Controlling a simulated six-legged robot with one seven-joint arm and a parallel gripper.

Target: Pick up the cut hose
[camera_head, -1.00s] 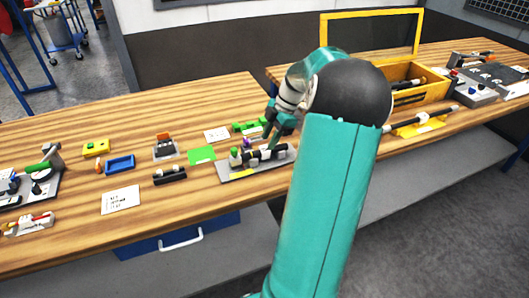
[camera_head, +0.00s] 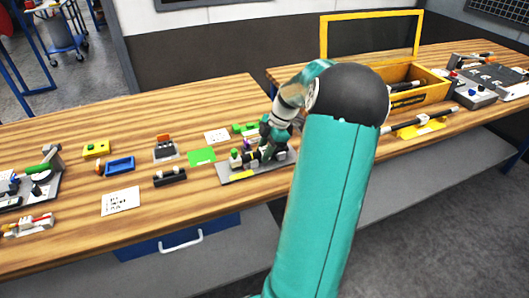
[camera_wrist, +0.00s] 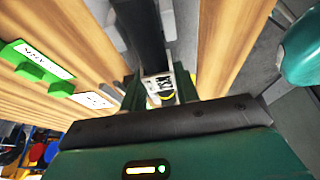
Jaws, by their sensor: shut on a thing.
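A grey fixture plate (camera_head: 234,179) stands near the right end of the left bench, with a green-capped part (camera_head: 235,158) at its left. A dark, hose-like piece (camera_head: 281,154) lies along the plate, partly hidden by my gripper (camera_head: 266,152). My gripper points down over it and is shut on it. In the wrist view, the dark piece (camera_wrist: 150,35) runs up between the fingers, and my gripper (camera_wrist: 159,92) shows at close range. A white label with black print (camera_wrist: 158,86) shows between the fingers. The exact contact is hidden.
A green card (camera_head: 201,156), a black block (camera_head: 169,176), a blue tray (camera_head: 119,164) and a white paper (camera_head: 121,201) lie left of the plate. A yellow crate (camera_head: 434,88) stands on the right bench. Bare wood lies in front of the plate.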

